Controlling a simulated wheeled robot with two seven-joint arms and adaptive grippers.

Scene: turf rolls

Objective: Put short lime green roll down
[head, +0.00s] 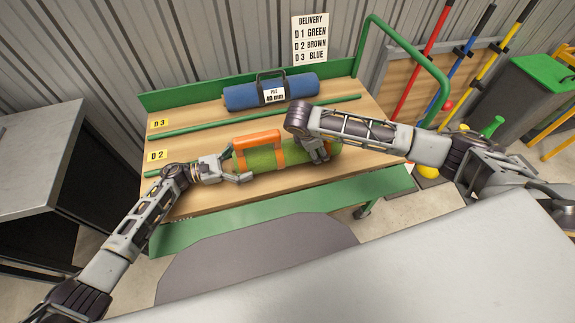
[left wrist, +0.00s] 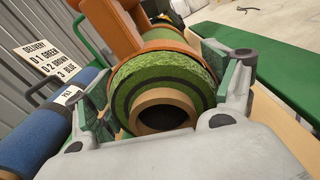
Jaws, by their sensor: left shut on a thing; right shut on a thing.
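The short lime green roll (head: 262,160) has orange bands and an orange handle, and lies lengthwise over the near lane of the wooden cart. My left gripper (head: 238,168) is shut on its left end. The left wrist view shows the roll's spiral end (left wrist: 165,95) with a brown core between the two fingers. My right gripper (head: 318,154) is shut on the roll near its right end, and my arm hides part of it there. I cannot tell whether the roll touches the deck.
The cart (head: 205,200) has green rails and yellow D2 (head: 157,155) and D3 (head: 159,123) labels. A blue roll (head: 240,97) lies in the back lane. A delivery sign (head: 310,38) hangs behind. A dark cabinet (head: 30,165) stands left; a green-lidded bin (head: 535,85) stands right.

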